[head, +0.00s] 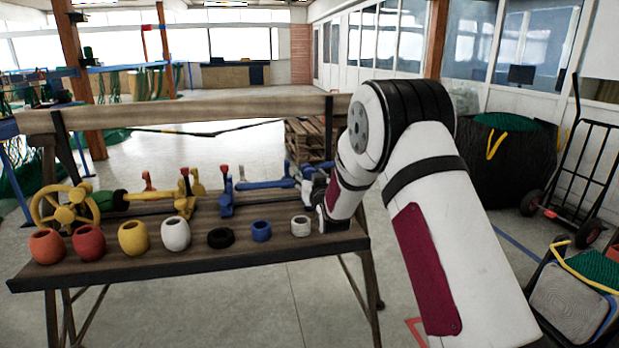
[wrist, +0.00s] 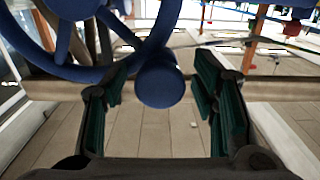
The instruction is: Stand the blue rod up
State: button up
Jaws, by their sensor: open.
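A blue rod (head: 265,184) lies roughly level along the back right of the bench, by a blue upright stand (head: 226,196). Its right end is hidden by my arm and gripper. In the wrist view, a blue spoked wheel (wrist: 72,38) fills the upper left, and a rounded blue end (wrist: 160,84) sits between my fingers. I cannot tell how this end joins the rod. My gripper (wrist: 160,100) is open, with a finger on each side of the blue end and visible gaps. In the head view, my gripper (head: 322,210) is mostly hidden at the bench's right end.
Several rings and pots, including a white ring (head: 300,226) and a blue one (head: 262,231), line the front of the wooden bench (head: 190,256). A yellow handwheel (head: 66,209) and yellow stand (head: 184,196) are at the left. A hand truck (head: 580,165) stands far right.

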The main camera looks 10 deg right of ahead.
grip_shut()
jog(key=shift+d, duration=0.1)
